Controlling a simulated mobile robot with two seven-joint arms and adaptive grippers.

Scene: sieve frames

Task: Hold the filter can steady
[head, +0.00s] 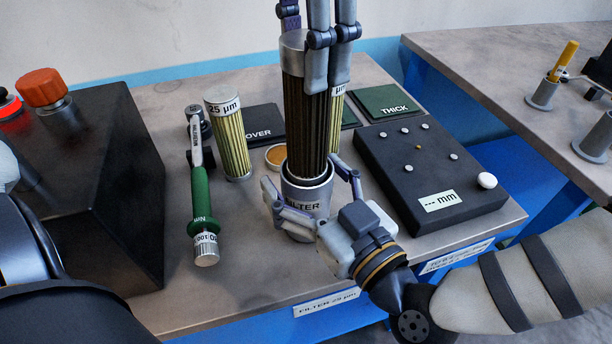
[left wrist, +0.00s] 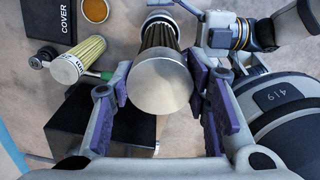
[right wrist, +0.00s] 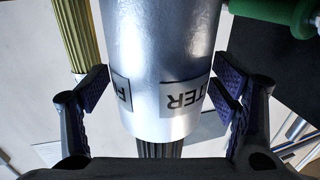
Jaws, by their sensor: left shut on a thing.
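The silver filter can (head: 305,207), labelled FILTER, stands upright near the table's front edge. My right gripper (head: 311,189) has its fingers on either side of the can. In the right wrist view the can (right wrist: 160,50) is between the spread pads, and I cannot tell whether they touch it. My left gripper (head: 327,84) is above, shut on a dark pleated filter element (head: 305,120) with a silver end cap. The element is upright, its lower end at the can's mouth; how deep it sits is hidden. The cap (left wrist: 160,85) is between the left fingers.
A yellow pleated 25 µm element (head: 232,145) and a green-handled torque tool (head: 201,205) are to the left. A dark block with buttons (head: 425,170) is to the right. A black box (head: 90,180) stands far left. Bare table lies in front of the tool.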

